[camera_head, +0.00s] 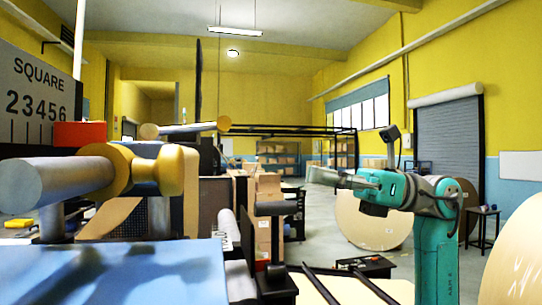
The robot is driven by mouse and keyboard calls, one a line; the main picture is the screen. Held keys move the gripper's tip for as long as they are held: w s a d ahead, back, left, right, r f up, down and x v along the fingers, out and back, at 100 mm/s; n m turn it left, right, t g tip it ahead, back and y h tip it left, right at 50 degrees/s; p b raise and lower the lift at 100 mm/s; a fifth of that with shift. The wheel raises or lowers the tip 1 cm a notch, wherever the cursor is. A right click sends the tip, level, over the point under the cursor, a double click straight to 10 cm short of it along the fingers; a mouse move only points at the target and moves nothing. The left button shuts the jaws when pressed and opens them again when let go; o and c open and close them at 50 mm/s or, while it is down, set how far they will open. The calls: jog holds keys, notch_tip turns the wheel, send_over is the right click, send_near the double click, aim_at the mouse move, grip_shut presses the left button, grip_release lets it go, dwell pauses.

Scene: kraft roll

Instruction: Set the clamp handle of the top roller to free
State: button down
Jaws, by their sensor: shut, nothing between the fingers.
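A thick grey roller (55,183) lies across the left side, with a brass-coloured collar and rounded end piece (150,170) at its right end. A black upright lever with a wide crosswise grip (275,209) stands on a dark block in the lower middle; I cannot tell whether it is the clamp handle or which setting it marks. My teal arm (437,240) rises at the right, its upper part lying level and pointing left. My gripper (347,181) is shut and empty at its left end. It is well right of the lever and the roller, touching neither.
A sign (38,98) reading SQUARE and a red box (80,134) are above the roller. A pale blue surface (120,272) fills the lower left. Large kraft rolls (375,222) stand on the floor at the right. Cardboard boxes (268,184) are stacked behind the lever.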

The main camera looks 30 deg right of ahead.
send_near(226, 132)
jog(key=w+a+f, duration=0.2)
jog(key=a+f, duration=0.1)
jog(key=a, duration=0.1)
jog(key=shift+w+a+r, duration=0.15)
jog(key=shift+a+r, duration=0.4)
jog(key=shift+r, duration=0.35)
jog(key=shift+w+a+r, duration=0.15)
jog(key=shift+a+r, duration=0.4)
jog(key=shift+r, duration=0.35)
jog(key=shift+r+h, duration=0.3)
jog(key=shift+r, duration=0.15)
jog(key=shift+r, duration=0.1)
jog(key=shift+r+h, duration=0.3)
jog(key=shift+h, duration=0.1)
jog(key=shift+r, duration=0.1)
